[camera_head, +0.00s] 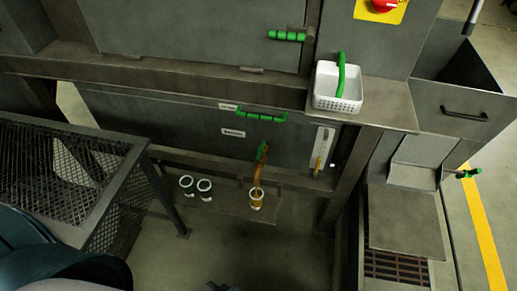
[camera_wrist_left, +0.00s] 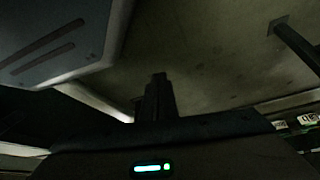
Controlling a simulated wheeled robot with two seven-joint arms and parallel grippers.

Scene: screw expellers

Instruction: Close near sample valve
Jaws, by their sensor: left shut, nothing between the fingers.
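The sample valve is a small green handle (camera_head: 263,151) on the front of the grey machine. Its handle stands roughly upright. An amber stream (camera_head: 258,176) runs from below it into a white-rimmed cup (camera_head: 256,204) on a low shelf. My left gripper (camera_wrist_left: 158,78) shows in the left wrist view, its dark fingers shut together with nothing between them. It is apart from the valve, which the wrist view does not show.
A mesh-sided frame (camera_head: 125,195) stands at left. A green bar handle (camera_head: 262,116) sits above the valve. A white basket (camera_head: 338,88) rests on a ledge. Floor is open below the shelf.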

